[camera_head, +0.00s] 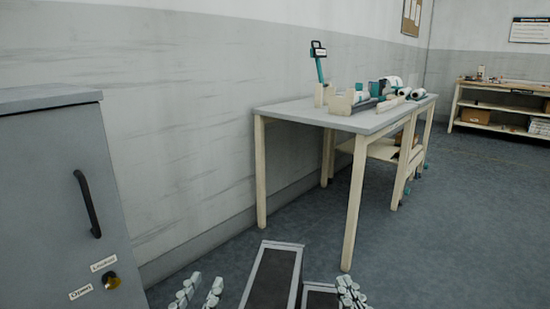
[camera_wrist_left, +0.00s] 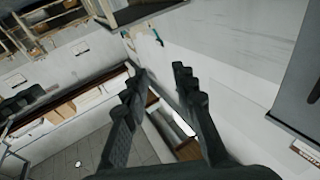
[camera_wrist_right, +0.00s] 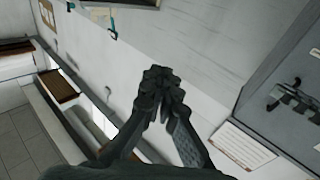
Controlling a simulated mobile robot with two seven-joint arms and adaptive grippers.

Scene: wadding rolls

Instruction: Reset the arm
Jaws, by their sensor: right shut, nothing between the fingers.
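My left gripper (camera_head: 196,292) shows at the bottom of the head view, with its two fingers apart. In the left wrist view (camera_wrist_left: 160,85) its dark fingers stand apart with nothing between them. My right gripper (camera_head: 350,292) is at the bottom of the head view, to the right of the left one. In the right wrist view (camera_wrist_right: 160,85) its fingertips meet, with nothing seen between them. Both grippers are in free air, away from the table and the cabinet. The arms themselves are mostly out of the head view.
A table (camera_head: 290,112) stands along the wall with wadding rolls (camera_head: 404,91) and a teal-handled tool (camera_head: 319,64) on it. A grey cabinet (camera_head: 50,190) with a black handle is at the left. A shelf bench (camera_head: 500,106) stands far right. The floor at right is clear.

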